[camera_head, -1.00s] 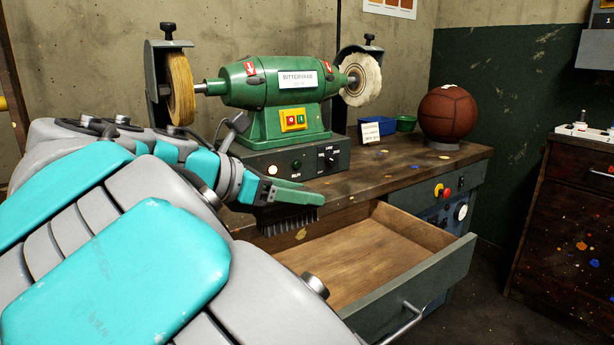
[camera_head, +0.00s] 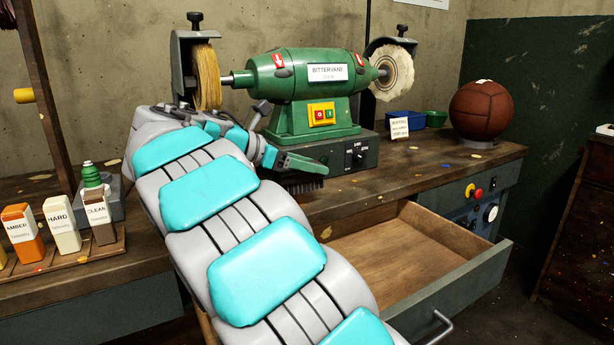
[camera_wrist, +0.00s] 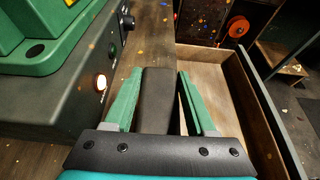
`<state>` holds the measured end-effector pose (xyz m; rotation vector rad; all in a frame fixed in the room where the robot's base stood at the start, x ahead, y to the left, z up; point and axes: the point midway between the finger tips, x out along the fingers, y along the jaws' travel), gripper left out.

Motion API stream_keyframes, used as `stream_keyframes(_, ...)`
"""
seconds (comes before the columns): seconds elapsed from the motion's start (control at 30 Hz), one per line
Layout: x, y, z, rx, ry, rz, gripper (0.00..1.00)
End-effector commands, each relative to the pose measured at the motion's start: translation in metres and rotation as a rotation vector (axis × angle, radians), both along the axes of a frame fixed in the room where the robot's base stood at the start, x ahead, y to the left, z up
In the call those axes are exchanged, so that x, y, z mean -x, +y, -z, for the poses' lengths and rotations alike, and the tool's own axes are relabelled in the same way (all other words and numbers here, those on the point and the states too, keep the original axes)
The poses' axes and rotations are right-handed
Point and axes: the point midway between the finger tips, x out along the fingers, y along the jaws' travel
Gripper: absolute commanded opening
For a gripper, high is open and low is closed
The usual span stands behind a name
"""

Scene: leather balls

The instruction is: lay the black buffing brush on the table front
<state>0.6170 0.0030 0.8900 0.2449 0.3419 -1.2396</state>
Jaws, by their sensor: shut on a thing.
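My gripper (camera_head: 318,165) is at the front of the bench, just in front of the green buffing machine. Its green fingers are shut on the black buffing brush (camera_head: 303,186), whose dark bristles point down. In the wrist view the brush's black back (camera_wrist: 157,92) lies between the two fingers (camera_wrist: 160,72). The brush is over or close to the wooden table front (camera_head: 350,197); I cannot tell whether the bristles touch it. My arm hides part of the bench.
An open, empty-looking drawer (camera_head: 405,255) juts out below the bench edge. The buffing machine (camera_head: 310,90) stands behind. A brown leather ball (camera_head: 481,110) rests on the right. Labelled wax bars (camera_head: 62,225) stand at the left.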

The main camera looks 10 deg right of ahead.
Motion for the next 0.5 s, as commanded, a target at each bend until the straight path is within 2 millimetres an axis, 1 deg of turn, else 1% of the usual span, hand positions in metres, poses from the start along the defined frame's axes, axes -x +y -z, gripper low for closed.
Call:
stream_keyframes(0.03,-0.007,0.000,0.000,-0.001,-0.002,-0.001,0.00)
stream_keyframes(0.13,-0.016,0.000,0.000,-0.002,-0.003,-0.001,0.00)
stream_keyframes(0.33,-0.022,-0.001,0.004,0.000,-0.001,0.000,0.00)
stream_keyframes(0.43,-0.022,-0.001,0.014,0.000,0.000,-0.001,0.00)
stream_keyframes(0.5,-0.021,0.000,0.025,0.001,0.001,0.000,0.00)
